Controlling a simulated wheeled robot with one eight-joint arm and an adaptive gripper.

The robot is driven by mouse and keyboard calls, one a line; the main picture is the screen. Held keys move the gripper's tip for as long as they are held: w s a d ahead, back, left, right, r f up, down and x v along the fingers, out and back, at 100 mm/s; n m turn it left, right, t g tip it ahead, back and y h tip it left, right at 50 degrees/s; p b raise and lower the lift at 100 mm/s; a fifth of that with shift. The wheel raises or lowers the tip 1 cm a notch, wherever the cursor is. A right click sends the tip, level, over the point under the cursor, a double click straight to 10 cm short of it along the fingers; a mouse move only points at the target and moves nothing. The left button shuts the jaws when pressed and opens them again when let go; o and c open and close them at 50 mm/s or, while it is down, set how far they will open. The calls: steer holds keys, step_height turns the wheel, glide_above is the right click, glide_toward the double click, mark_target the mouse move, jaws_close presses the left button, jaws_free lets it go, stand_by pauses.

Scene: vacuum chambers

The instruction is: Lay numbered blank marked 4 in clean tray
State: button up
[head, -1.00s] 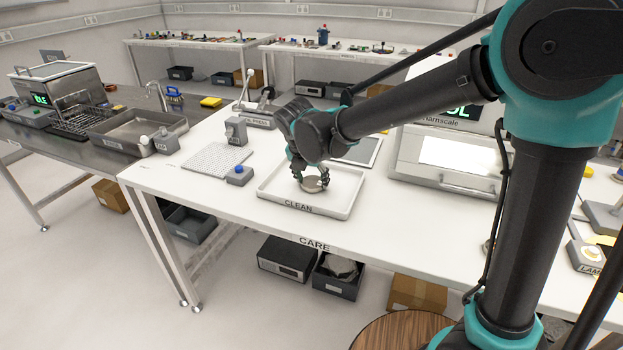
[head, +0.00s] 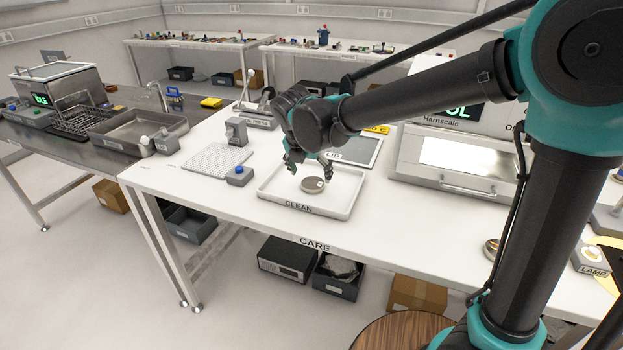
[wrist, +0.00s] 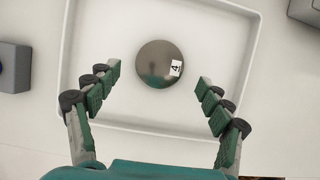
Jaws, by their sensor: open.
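The numbered blank (head: 312,185) is a round grey metal disc lying flat inside the white clean tray (head: 290,209). In the wrist view the blank (wrist: 159,64) shows a white label marked 4 on its right side, and the tray rim (wrist: 62,60) surrounds it. My gripper (head: 308,168) is open and empty above the tray. In the wrist view its fingers (wrist: 158,78) are spread wide to either side of the blank, apart from it.
A perforated white mat (head: 215,161) and a small box with a blue button (head: 239,175) stand left of the tray. The lid plate (head: 355,150) lies behind it. The Harnscale cabinet (head: 450,160) stands to the right. The bench front is clear.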

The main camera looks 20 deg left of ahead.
steer(key=v, duration=0.8)
steer(key=shift+r, duration=0.35)
steer(key=shift+s, duration=0.1)
stand_by(0.9)
